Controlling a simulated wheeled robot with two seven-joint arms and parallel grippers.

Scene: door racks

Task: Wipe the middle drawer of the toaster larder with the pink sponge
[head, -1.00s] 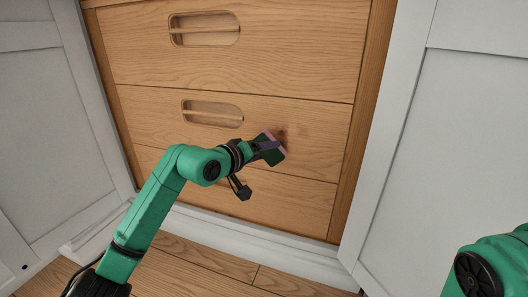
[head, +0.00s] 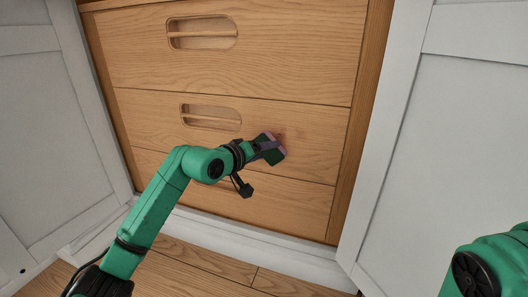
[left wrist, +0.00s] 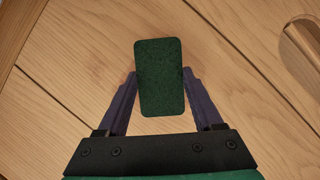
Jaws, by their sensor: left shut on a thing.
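The pink sponge (head: 267,136) has a dark green pad, whose face fills the middle of the left wrist view (left wrist: 160,78). My left gripper (head: 267,148) is shut on the sponge, a finger on each side. It holds the sponge at the right part of the middle drawer (head: 305,125), close to its front; whether they touch I cannot tell. A faint brownish smudge shows on the wood beside the sponge. The drawer's recessed handle (head: 210,116) is left of the gripper. My right gripper is out of view; only part of that arm shows.
The top drawer (head: 290,50) is above and the bottom drawer (head: 300,200) below, both closed. White open doors stand at left (head: 60,110) and right (head: 460,130). A white plinth (head: 240,240) and wooden floor lie below.

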